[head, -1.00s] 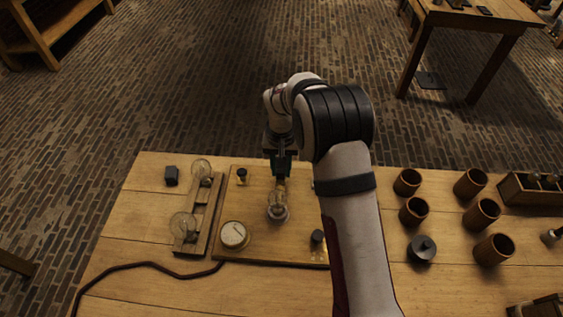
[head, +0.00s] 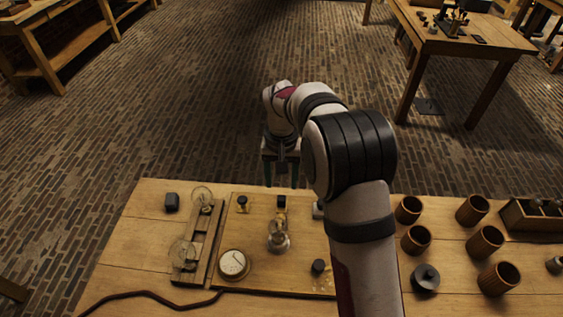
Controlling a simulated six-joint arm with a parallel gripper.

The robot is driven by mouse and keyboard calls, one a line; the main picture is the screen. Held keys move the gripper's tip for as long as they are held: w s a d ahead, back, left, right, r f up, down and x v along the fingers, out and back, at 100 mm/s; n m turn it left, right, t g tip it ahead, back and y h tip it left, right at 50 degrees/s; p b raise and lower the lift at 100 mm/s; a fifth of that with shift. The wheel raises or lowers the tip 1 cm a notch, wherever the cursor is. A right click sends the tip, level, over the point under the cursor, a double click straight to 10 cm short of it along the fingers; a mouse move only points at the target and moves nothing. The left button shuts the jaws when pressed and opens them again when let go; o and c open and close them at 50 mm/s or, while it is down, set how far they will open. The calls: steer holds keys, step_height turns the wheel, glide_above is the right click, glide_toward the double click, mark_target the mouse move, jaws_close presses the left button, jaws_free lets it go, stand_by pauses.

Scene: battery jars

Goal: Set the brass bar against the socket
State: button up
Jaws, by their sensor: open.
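A wooden board (head: 252,270) on the table carries the socket with a clear glass bulb (head: 278,238) near its middle. A small brass piece with a dark top, which looks like the brass bar (head: 281,204), stands just behind the bulb. Whether it touches the socket cannot be made out at this size. My gripper (head: 281,181) is open and empty, its two fingers spread apart above and beyond the brass piece, near the board's far edge.
A round dial (head: 233,263) and dark knobs (head: 318,267) sit on the board. A wooden rack with glass bulbs (head: 191,262) is to the left. Several brown cups (head: 417,240) and a dark lidded disc (head: 425,278) stand right of my arm, which hides part of the board.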

step_height(320, 180, up, 8)
steer(key=shift+r, duration=0.2)
steer(key=s+d+r+m+y, duration=0.1)
steer(key=s+d+r+m, duration=0.3)
steer(key=s, duration=0.6)
steer(key=s+d+r, duration=0.1)
steer(key=s+d, duration=0.4)
steer(key=s, duration=0.5)
steer(key=s+d+f+m, duration=0.1)
steer(key=s+f, duration=0.3)
steer(key=s, duration=0.8)
steer(key=shift+d+m+y, duration=0.3)
steer(key=shift+y, duration=0.1)
